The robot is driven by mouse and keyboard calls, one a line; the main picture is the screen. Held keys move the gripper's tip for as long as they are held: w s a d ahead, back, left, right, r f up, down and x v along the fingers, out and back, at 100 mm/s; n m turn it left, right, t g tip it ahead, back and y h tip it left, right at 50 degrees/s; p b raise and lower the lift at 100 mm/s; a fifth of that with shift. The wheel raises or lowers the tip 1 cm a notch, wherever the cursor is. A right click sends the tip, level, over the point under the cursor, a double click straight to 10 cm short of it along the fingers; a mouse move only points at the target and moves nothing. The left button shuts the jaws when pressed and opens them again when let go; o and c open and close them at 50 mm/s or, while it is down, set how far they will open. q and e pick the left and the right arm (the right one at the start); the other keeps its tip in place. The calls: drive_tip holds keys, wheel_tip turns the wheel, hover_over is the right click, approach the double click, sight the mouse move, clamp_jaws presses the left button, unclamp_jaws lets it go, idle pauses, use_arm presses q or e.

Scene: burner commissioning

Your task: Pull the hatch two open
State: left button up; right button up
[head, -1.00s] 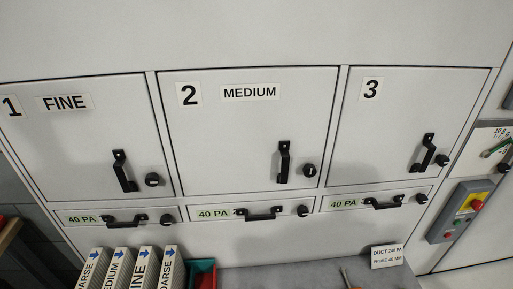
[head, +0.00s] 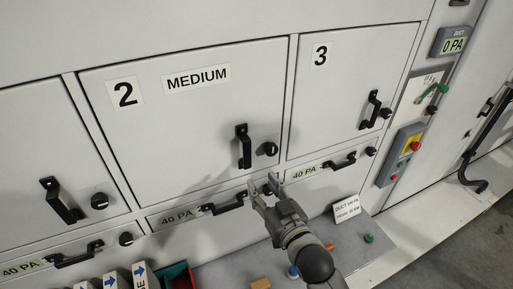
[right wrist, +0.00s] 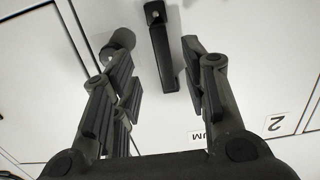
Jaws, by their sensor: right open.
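Hatch two (head: 190,120) is a light grey door marked "2" and "MEDIUM", shut flush in its frame. Its black upright bar handle (head: 243,147) is at the lower right of the door, with a round black knob (head: 271,149) just right of it. My right gripper (head: 263,186) is open and empty, below the handle in the head view. In the right wrist view, which shows the door upside down, the handle (right wrist: 176,55) appears between the spread fingers (right wrist: 157,65), nearer the right one. The knob (right wrist: 121,40) is by the left finger. My left gripper is out of view.
Hatch three (head: 350,85) is shut on the right. A drawer-like panel with a black handle (head: 222,207) and "40 PA" label lies under hatch two. A grey ledge (head: 235,268) below holds a sign (head: 346,208), small parts and filters (head: 116,280).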

sight(249, 153)
drive_tip(key=shift+t, duration=0.3)
drive_tip(key=w+a+r, duration=0.1)
drive_tip(key=w, duration=0.1)
drive_tip(key=w+a+r+p, duration=0.1)
drive_tip(key=w, duration=0.2)
drive_tip(key=w+a+r+p, duration=0.1)
drive_tip(key=w+r, duration=0.1)
drive_tip(key=w, duration=0.1)
drive_tip(key=shift+w+a+r, duration=0.1)
drive_tip(key=shift+w, duration=0.05)
drive_tip(key=shift+x, duration=0.75)
clamp_jaws()
